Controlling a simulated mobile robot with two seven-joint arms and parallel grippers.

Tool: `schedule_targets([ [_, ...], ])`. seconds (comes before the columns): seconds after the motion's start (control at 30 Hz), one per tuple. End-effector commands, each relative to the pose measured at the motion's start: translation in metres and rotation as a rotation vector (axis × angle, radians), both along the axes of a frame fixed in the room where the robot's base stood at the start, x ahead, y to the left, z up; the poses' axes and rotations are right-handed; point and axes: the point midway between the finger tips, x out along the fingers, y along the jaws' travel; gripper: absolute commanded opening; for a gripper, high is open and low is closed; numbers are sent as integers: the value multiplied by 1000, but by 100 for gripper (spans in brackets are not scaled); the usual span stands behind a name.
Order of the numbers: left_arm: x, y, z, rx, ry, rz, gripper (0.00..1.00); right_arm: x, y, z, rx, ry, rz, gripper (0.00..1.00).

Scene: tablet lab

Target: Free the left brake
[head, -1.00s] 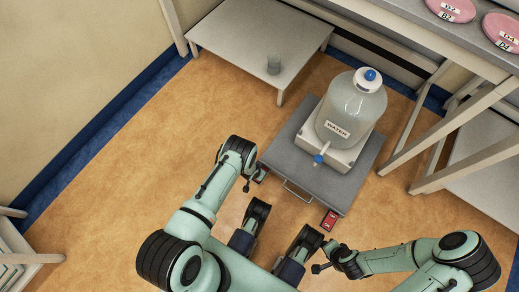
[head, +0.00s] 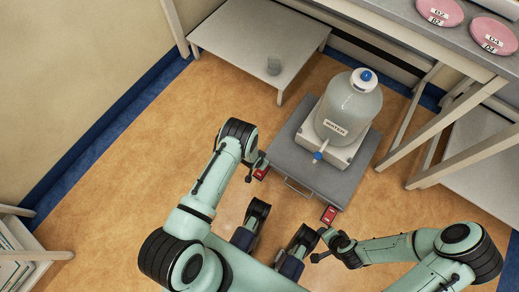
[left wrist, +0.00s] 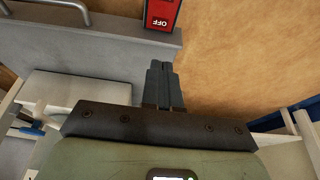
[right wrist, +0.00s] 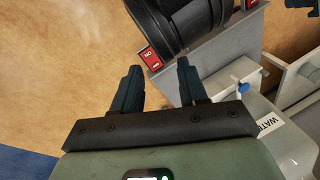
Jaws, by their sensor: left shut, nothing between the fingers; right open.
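The left brake is a red pedal (head: 262,172) at the front left corner of a grey cart (head: 310,175). In the left wrist view the pedal (left wrist: 162,13) shows upside-down "OFF" lettering; its far part is cut off. My left gripper (head: 261,160) is shut and empty at that corner, just behind the pedal. In the left wrist view its fingertips (left wrist: 160,64) show a gap below the pedal. My right gripper (right wrist: 158,68) is open and empty, near the right red pedal (head: 329,214), which also shows in the right wrist view (right wrist: 151,59).
The cart carries a water carboy (head: 350,103) with a blue tap. A front handle (head: 298,190) lies between the pedals. A bench (head: 400,25) is at the right. Floor is clear at left.

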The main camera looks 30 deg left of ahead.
Motion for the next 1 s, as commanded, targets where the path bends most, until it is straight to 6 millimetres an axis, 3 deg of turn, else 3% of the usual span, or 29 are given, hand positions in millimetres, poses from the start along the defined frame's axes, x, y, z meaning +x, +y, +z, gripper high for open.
schedule_targets([
  [0.1, 0, 0, 23, 0, -1, 0, 0, -12, 6, 10, 15, 31, 13, 43],
  [0.3, -2, 0, 37, 0, 0, 0, 0, -21, 10, 14, 27, 56, 22, 43],
  [1.0, -6, 0, 38, -7, 7, 11, 0, -22, 10, 14, 27, 57, 22, 43],
])
